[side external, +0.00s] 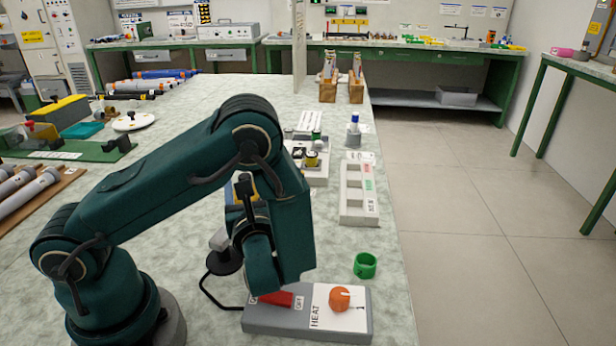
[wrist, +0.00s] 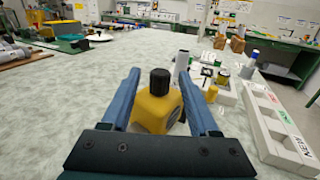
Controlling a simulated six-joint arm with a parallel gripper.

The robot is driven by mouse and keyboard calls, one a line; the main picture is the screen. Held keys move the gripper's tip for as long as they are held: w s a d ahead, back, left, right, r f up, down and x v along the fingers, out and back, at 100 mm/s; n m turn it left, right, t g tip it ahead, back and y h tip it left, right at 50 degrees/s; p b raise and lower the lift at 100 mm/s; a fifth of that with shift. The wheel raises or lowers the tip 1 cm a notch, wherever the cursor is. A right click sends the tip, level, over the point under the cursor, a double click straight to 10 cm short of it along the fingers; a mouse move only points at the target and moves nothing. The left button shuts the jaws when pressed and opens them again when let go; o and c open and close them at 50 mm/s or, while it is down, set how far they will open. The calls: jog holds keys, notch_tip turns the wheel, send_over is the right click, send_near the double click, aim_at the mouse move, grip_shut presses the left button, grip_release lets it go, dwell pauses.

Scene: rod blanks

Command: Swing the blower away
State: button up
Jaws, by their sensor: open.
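A yellow body with a black cap, which looks like the blower (wrist: 152,112), stands straight ahead in the wrist view. My gripper (wrist: 160,95) is open, with one blue finger on each side of it. I cannot tell whether either finger touches it. In the side view, only a little of the yellow shows behind my wrist, and my arm hides the fingers. A grey control box (side external: 256,322) with a red OFF switch (side external: 276,299) and an orange HEAT knob (side external: 340,298) sits at the front.
A black disc (side external: 222,262) with a cable stands left of my wrist. A green ring (side external: 365,265) lies near the right table edge. A grey labelled tray (side external: 345,214) lies behind it. Rods on a board (side external: 62,192) lie left. The table beyond has open room.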

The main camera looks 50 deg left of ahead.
jog(key=shift+x, duration=2.45)
jog(key=shift+c, duration=0.3)
grip_shut()
